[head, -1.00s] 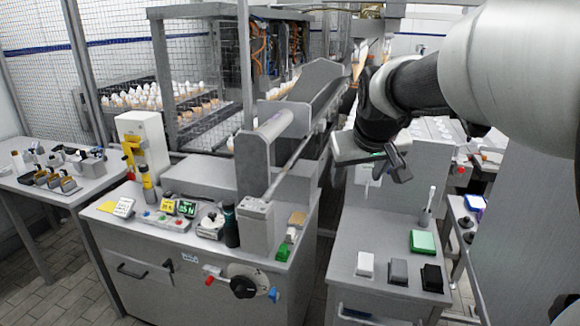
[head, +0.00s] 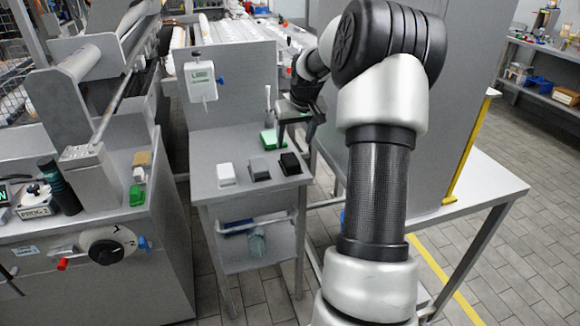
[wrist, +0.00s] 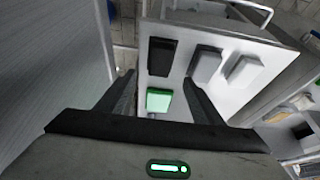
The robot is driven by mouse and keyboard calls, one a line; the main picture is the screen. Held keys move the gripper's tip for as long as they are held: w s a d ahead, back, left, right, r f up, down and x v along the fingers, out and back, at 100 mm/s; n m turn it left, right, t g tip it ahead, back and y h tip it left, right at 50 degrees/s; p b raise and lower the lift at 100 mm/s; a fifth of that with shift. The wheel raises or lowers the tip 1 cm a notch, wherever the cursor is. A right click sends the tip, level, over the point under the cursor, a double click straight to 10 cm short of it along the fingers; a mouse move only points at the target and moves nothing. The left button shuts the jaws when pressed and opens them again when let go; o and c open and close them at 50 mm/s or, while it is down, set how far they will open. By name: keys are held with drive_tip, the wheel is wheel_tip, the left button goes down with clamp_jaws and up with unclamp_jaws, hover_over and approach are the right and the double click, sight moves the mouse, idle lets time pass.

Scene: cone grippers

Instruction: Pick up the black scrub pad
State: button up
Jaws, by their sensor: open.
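The black scrub pad (head: 290,163) lies on the small grey side table, at the right end of a row with a grey pad (head: 259,169) and a white pad (head: 226,174). In the wrist view the black pad (wrist: 161,56) lies just beyond my fingertips, apart from them. My gripper (head: 296,138) hangs above the table's back right part, open and empty. In the wrist view the green pad (wrist: 158,100) shows between the fingers (wrist: 158,84), below them.
The side table (head: 212,192) has a rail at its front. A brush-like handle (head: 268,103) stands behind the green pad. A tall grey panel (head: 460,130) and a white table (head: 490,185) are at the right. A machine console (head: 150,250) stands at the left.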

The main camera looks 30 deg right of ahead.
hover_over(291, 160)
drive_tip(key=s, duration=0.1)
drive_tip(key=f, duration=0.4)
drive_tip(key=shift+s+a+f+b, duration=0.15)
drive_tip(key=shift+s+f+b, duration=0.05)
drive_tip(key=shift+f+b, duration=0.2)
drive_tip(key=x, duration=0.1)
drive_tip(key=b+x, duration=0.1)
drive_tip(key=x, duration=0.2)
drive_tip(key=shift+s+a+f+b, duration=0.1)
drive_tip(key=shift+s+f+b, duration=0.1)
drive_tip(key=shift+f+b, duration=0.15)
drive_tip(key=shift+w+f, duration=0.2)
drive_tip(key=shift+f, duration=0.15)
drive_tip(key=shift+c, duration=0.4)
drive_tip(key=c, duration=1)
